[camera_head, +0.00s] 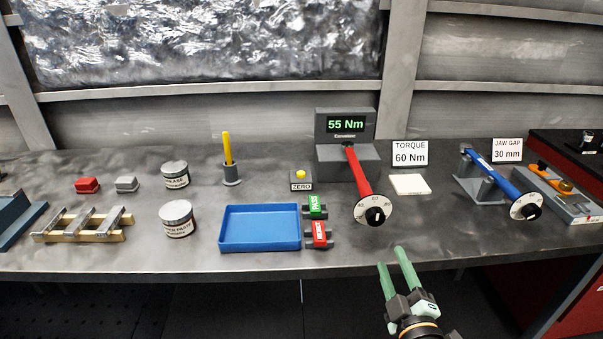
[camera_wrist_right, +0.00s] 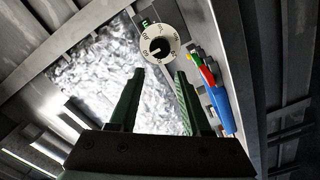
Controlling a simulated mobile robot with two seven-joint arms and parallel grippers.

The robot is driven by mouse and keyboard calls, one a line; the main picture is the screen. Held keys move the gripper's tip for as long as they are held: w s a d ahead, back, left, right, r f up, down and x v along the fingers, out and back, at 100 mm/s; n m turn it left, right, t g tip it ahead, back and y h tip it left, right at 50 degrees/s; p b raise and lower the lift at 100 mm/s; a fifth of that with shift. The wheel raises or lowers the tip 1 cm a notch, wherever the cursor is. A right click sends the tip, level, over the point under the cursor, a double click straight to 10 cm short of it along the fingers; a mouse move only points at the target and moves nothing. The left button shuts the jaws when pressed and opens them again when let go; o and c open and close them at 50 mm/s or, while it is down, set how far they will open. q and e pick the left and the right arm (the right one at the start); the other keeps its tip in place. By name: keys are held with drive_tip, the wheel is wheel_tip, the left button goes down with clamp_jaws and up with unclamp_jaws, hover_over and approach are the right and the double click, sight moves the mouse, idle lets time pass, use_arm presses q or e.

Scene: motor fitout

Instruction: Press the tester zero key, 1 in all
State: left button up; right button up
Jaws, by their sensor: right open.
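The zero key is a yellow button (camera_head: 300,174) on a small grey box with a ZERO label (camera_head: 301,187), left of the tester on the bench. The torque tester (camera_head: 345,125) reads 55 Nm in green. A red torque wrench (camera_head: 358,172) with a round white dial reaches from the tester towards the front. My right gripper (camera_head: 392,256) is in front of the bench edge, below and right of the key, clear of it. Its green fingers are apart and empty, which the right wrist view (camera_wrist_right: 157,85) also shows. My left gripper is not in view.
A blue tray (camera_head: 260,247) lies in front of the key, beside green PASS (camera_head: 316,207) and red REJECT (camera_head: 320,234) stamps. A blue wrench (camera_head: 502,184) rests on a stand at the right. A white pad (camera_head: 409,185) lies below the TORQUE 60 Nm sign (camera_head: 410,153).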

clamp_jaws()
idle(1.2)
